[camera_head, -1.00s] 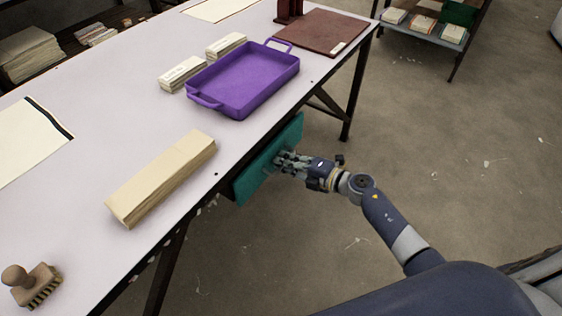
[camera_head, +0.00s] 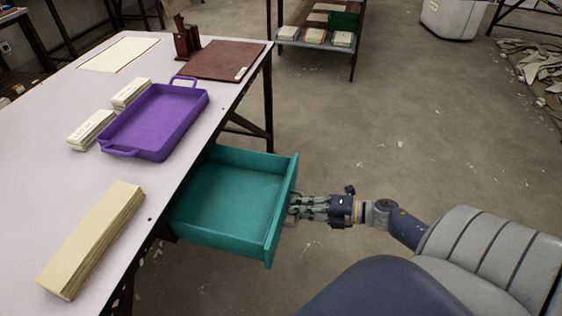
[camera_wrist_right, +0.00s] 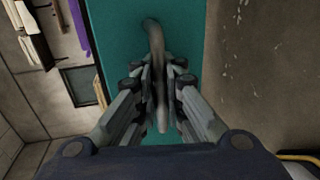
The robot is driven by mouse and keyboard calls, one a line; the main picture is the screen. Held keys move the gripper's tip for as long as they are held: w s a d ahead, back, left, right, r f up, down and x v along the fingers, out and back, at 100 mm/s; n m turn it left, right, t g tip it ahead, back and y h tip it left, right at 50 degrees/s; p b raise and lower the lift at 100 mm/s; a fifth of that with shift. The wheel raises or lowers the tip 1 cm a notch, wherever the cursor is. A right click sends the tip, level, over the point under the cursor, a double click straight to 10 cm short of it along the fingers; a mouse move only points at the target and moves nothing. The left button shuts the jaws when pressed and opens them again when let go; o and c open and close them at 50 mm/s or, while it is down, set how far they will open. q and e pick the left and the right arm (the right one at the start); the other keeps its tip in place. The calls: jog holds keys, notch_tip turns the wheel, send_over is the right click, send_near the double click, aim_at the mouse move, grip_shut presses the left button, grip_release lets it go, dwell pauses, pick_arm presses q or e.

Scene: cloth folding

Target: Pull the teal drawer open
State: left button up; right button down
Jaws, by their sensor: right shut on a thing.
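The teal drawer (camera_head: 225,200) stands pulled out from under the table's right edge in the head view. Its inside shows and looks empty. My right gripper (camera_head: 293,208) is at the outer side of the drawer front (camera_head: 282,212). In the right wrist view, my right gripper (camera_wrist_right: 160,95) is shut on the grey bar handle (camera_wrist_right: 153,35) of the teal front (camera_wrist_right: 120,50). The far end of the drawer is hidden under the table. My left gripper is not in view.
The pale table (camera_head: 60,150) holds a purple tray (camera_head: 155,125), cloth stacks, a long beige stack (camera_head: 90,240) and a brown board (camera_head: 222,60). A shelf (camera_head: 315,42) stands at the back.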

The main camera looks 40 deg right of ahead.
jog(key=shift+s+d+r, duration=0.1)
jog(key=shift+s+d, duration=0.2)
jog(key=shift+s, duration=0.05)
jog(key=c, duration=1.7)
grip_release()
jog(key=v, duration=1.2)
